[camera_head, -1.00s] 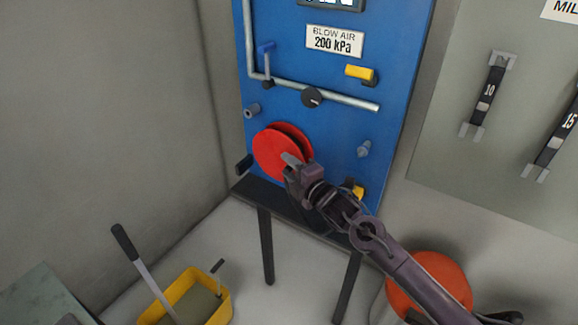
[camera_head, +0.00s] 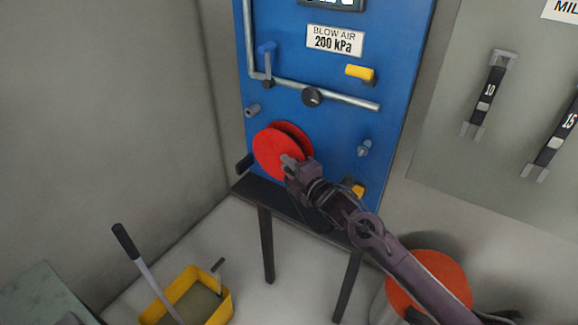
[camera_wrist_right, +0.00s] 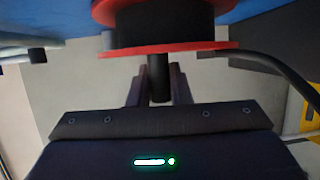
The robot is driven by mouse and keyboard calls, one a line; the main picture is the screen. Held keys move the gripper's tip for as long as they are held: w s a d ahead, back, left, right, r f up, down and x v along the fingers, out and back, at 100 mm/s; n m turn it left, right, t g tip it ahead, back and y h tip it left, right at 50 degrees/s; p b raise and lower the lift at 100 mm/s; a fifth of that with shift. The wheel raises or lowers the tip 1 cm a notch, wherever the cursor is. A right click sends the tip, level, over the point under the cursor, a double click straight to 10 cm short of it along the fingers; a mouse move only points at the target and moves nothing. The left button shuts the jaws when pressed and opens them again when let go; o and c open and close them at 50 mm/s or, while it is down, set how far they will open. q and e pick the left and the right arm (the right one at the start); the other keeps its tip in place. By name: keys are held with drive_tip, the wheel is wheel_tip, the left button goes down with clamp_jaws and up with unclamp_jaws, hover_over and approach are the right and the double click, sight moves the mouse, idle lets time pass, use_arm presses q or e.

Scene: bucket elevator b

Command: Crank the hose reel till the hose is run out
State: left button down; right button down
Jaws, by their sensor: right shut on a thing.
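The red hose reel (camera_head: 270,150) is mounted low on the blue panel (camera_head: 330,130). In the right wrist view its red flanges (camera_wrist_right: 180,49) and dark drum show at the top. A dark crank handle (camera_wrist_right: 160,78) sticks out from the reel. My right gripper (camera_head: 288,164) is at the reel's front face, shut on the crank handle. In the right wrist view its two fingers (camera_wrist_right: 160,86) stand on either side of the handle. A dark hose (camera_wrist_right: 275,72) runs off to the right of the reel. My left gripper is in neither view.
A black shelf on legs (camera_head: 285,208) stands under the panel. A yellow bucket (camera_head: 205,303) is on the floor at lower left, and an orange-topped drum (camera_head: 440,268) at lower right.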

drive_tip(key=shift+w+a+r+n+g+h+p, duration=0.3)
drive_tip(key=shift+r+g+h+p, duration=0.45)
drive_tip(key=shift+p, duration=0.85)
drive_tip(key=shift+w+a+r+n+g+h+p, duration=0.15)
drive_tip(key=shift+r+n+g+h+p, duration=0.4)
drive_tip(key=shift+p, duration=1.1)
drive_tip(key=shift+w+a+r+n+g+h+p, duration=0.2)
drive_tip(key=shift+g+h+p, duration=0.5)
drive_tip(key=shift+g+p, duration=0.7)
drive_tip(key=shift+s, duration=0.1)
drive_tip(key=c, duration=1.3)
unclamp_jaws()
drive_tip(key=shift+c, duration=0.2)
drive_tip(key=shift+s+r, duration=0.1)
drive_tip(key=b+v, duration=0.1)
drive_tip(key=v, duration=0.6)
drive_tip(key=shift+s, duration=0.25)
drive_tip(key=shift+r, duration=0.1)
